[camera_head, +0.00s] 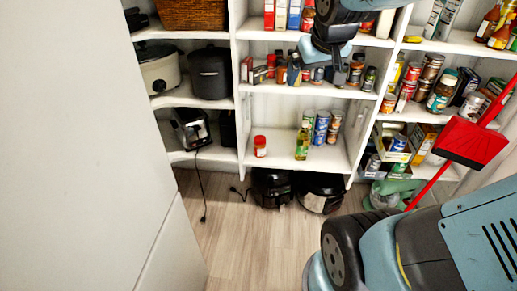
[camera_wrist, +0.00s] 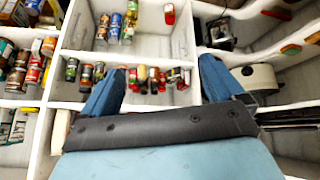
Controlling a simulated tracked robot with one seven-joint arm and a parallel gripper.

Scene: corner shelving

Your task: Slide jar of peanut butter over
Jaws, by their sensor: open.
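A small jar with a red lid and red label (camera_head: 260,147), which looks like the jar of peanut butter, stands upright on the left part of the lower middle shelf (camera_head: 278,158). Its label is too small to read. In the wrist view the jar (camera_wrist: 169,13) is at the top edge, beyond my fingers. My gripper (camera_head: 326,68) is in front of the spice shelf, above and to the right of the jar, and not touching it. In the wrist view my gripper (camera_wrist: 162,70) has its two blue fingers wide apart, with nothing held between them.
A bottle with yellow-green contents (camera_head: 302,142) and several cans (camera_head: 322,127) stand right of the jar, with bare shelf between. Spice jars (camera_head: 281,70) line the shelf above. Black appliances (camera_head: 271,187) sit on the floor below. A red dustpan (camera_head: 470,142) is at right.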

